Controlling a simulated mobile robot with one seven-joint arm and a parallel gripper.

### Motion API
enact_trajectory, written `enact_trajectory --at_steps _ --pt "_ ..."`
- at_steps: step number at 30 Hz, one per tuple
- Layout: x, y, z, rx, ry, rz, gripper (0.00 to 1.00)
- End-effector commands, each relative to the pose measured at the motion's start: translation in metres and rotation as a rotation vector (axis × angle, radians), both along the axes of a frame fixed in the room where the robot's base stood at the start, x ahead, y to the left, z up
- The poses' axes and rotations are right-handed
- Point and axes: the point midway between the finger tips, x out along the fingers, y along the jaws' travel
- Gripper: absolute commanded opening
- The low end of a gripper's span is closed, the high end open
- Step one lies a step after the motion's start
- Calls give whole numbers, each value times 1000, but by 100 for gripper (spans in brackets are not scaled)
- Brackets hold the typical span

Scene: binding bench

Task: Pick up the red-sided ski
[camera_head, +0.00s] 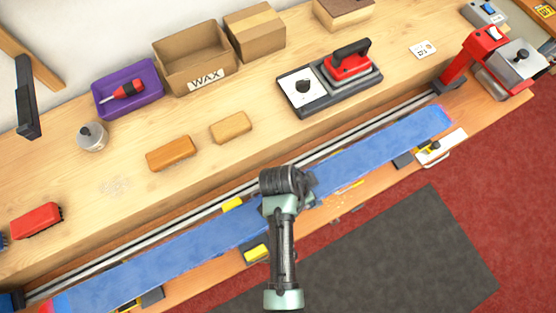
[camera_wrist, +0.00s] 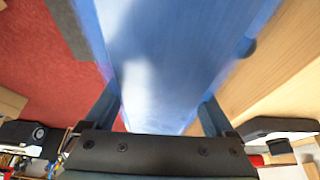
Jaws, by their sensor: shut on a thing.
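The ski (camera_head: 375,150) is long, with a blue face up and thin reddish edges and ends. It runs diagonally along the front of the bench, from lower left to upper right. My gripper (camera_head: 292,187) is over its middle in the head view, and my wrist hides that stretch. In the wrist view, the ski (camera_wrist: 165,60) passes between the two dark fingers of my gripper (camera_wrist: 158,112), which is shut on it across its width. I cannot tell whether the ski touches its supports.
Yellow-padded supports (camera_head: 256,252) show along the ski. A metal rail (camera_head: 190,222) runs behind it. On the bench (camera_head: 120,215) are a red iron (camera_head: 348,62), two wax blocks (camera_head: 170,153), a purple tray (camera_head: 106,104) and a WAX box (camera_head: 192,85). A dark mat (camera_head: 400,255) lies on red floor.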

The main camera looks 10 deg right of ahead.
Motion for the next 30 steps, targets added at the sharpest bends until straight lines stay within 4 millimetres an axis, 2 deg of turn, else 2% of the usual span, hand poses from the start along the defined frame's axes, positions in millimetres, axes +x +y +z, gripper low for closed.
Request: enact_trajectory --at_steps 11,14,15,16,17,24,30 --pt "3 0 12 -2 -7 0 22" --pt "3 0 24 -2 -10 -1 22" --pt "3 0 29 -1 -10 -1 12" --pt "3 0 34 -1 -11 0 12" --pt "3 0 39 -1 -11 0 0" --pt "3 0 78 -2 -10 -1 0" --pt "2 0 102 -1 -9 0 0"
